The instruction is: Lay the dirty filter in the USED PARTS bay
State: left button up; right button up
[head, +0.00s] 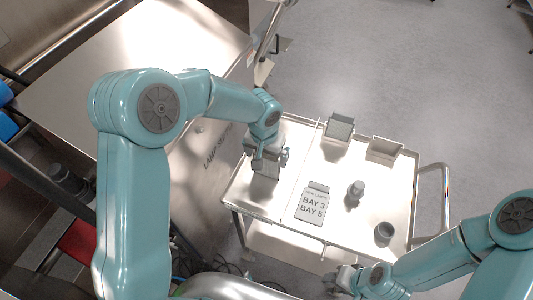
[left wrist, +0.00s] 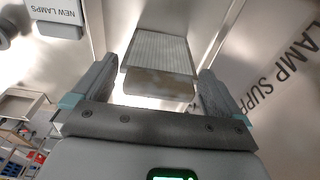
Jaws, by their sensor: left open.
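The dirty filter (left wrist: 158,50) shows in the left wrist view as a flat pleated grey panel with a brown-stained near edge. In the head view it appears as a small grey slab (head: 265,172) on the left part of the cart top, partly hidden by my left gripper (head: 268,155). In the left wrist view my left gripper (left wrist: 155,82) is open, with one finger on each side of the filter's near end. Gaps show between fingers and filter. My right gripper (head: 343,279) is low at the cart's front edge; its jaws are unclear. No USED PARTS label is readable.
The cart top (head: 333,222) carries a card reading BAY 3, BAY 5 (head: 312,204), a grey box (head: 340,127), a pale bin (head: 384,150), a small cylinder (head: 356,188) and a dark cup (head: 384,233). A steel bench (head: 130,60) stands left. A NEW LAMPS label (left wrist: 55,6) shows.

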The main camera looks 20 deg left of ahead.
pick_arm(q)
notch_tip(320, 180, up, 12)
jog(key=s, duration=0.1)
jog(key=shift+s+b, duration=0.2)
jog(key=shift+b, duration=0.2)
jog(key=shift+s, duration=0.1)
